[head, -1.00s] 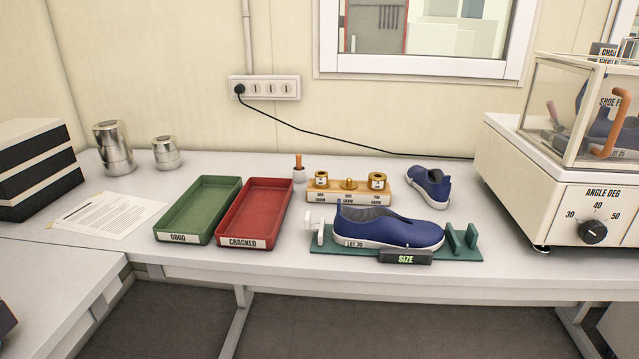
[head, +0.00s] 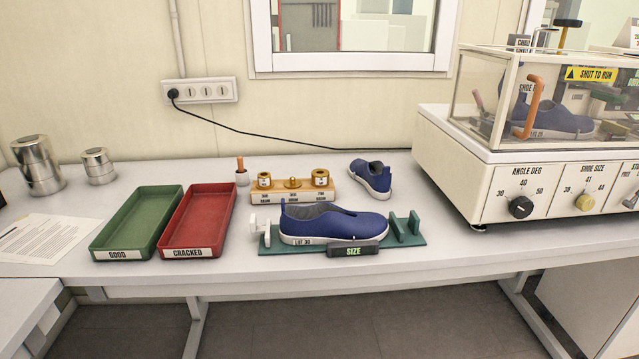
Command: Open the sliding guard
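The sliding guard (head: 487,85) is a clear panelled cover on top of the cream test machine (head: 440,155) at the right. It has an orange handle (head: 533,105) on its front and a yellow "SHUT TO RUN" label (head: 590,74). A blue shoe (head: 550,118) shows behind the clear panel. The guard looks closed across the part in view; its right end is cut off by the picture edge. Neither of my grippers is in view.
On the bench stand a green tray (head: 97,244), a red tray (head: 230,200), a blue shoe on a sizing gauge (head: 415,240), a weight block (head: 290,194) and another blue shoe (head: 371,178). Knobs (head: 521,207) line the machine's front. Bare bench lies before the machine.

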